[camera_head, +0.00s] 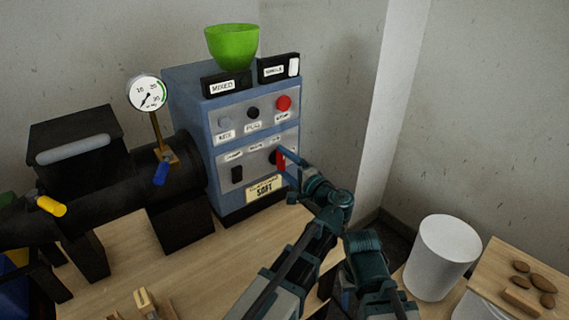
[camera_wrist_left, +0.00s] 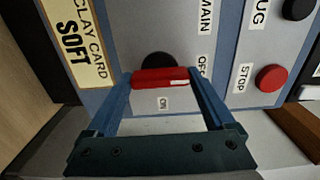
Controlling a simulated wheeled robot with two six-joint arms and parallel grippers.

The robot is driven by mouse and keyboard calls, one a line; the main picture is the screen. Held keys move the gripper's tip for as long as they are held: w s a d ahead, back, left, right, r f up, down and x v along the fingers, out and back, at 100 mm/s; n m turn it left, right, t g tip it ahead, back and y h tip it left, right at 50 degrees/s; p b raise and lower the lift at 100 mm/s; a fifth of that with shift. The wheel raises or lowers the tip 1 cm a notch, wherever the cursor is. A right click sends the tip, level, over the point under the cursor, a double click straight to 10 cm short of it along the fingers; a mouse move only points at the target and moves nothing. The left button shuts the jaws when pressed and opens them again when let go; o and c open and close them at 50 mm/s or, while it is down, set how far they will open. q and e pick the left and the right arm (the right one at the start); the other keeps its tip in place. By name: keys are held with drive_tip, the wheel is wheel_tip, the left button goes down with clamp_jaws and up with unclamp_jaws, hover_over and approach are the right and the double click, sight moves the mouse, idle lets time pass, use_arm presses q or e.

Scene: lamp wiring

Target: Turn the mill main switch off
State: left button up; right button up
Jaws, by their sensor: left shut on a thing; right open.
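The main switch (camera_wrist_left: 160,78) is a red bar handle on a round black base, on the blue-grey mill's (camera_head: 250,119) front panel. It also shows in the head view (camera_head: 281,159), standing roughly upright, partly covered by my gripper. My left gripper (camera_head: 283,157) is shut on the handle; in the left wrist view its blue fingers (camera_wrist_left: 160,80) sit at the handle's two ends. The handle's white-marked end points to the side of the OFF label (camera_wrist_left: 203,68). The ON label (camera_wrist_left: 163,103) lies beside the handle. My right gripper is not in view.
A red stop button (camera_head: 283,103) and black knob (camera_head: 253,113) sit above the switch. A green bowl (camera_head: 231,45) tops the mill. A black barrel with a gauge (camera_head: 146,93) stands left. A white cylinder (camera_head: 442,256) and a board with brown pieces (camera_head: 501,260) are at right.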

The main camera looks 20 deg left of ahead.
idle(0.4)
use_arm(q)
drive_tip(key=o, duration=1.1)
